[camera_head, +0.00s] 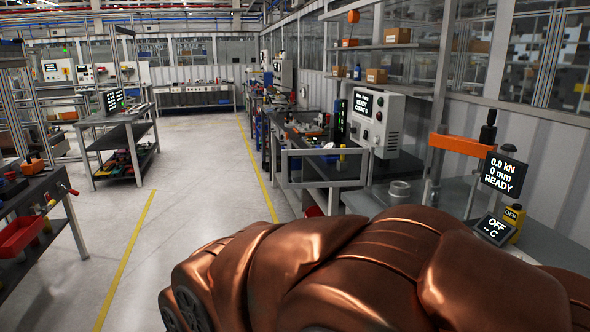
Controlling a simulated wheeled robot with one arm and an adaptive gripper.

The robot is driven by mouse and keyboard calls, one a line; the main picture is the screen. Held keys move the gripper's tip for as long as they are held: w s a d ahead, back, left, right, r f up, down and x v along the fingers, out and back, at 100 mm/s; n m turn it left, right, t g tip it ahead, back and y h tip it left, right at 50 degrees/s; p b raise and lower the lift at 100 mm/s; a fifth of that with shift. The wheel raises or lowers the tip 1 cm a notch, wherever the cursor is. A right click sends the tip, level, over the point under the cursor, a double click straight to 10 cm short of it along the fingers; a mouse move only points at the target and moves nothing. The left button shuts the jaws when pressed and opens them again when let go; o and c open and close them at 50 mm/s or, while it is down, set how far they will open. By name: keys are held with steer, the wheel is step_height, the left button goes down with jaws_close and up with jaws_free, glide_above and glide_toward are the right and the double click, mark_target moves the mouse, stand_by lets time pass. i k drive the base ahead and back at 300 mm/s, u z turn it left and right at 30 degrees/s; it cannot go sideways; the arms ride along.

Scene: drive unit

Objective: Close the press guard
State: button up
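A press with an orange crossbar (461,145) and a black upright cylinder on top stands on the bench at the right. Its display (503,174) reads 0.0 kN, 0 mm, READY. A grey rectangular frame (325,152), which looks like a guard, stands out from the bench edge further back, left of a grey control box (379,121) with a lit screen. I cannot tell whether this frame belongs to the press. The lower part of the press is partly hidden by my own copper-coloured body. My gripper is not in view.
Benches line the right wall. A black-topped table (120,132) and a bench with a red bin (20,235) stand left. The aisle floor (190,190) between is clear.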

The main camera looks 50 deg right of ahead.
mark_target(286, 155)
steer(key=u, duration=0.3)
steer(key=k, duration=0.35)
steer(key=u, duration=0.3)
steer(key=i, duration=2)
steer(key=z, duration=0.85)
steer(key=i, duration=1.95)
steer(key=z, duration=1.8)
steer(key=i, duration=0.95)
steer(key=z, duration=1.7)
steer(key=i, duration=1.15)
steer(key=z, duration=0.45)
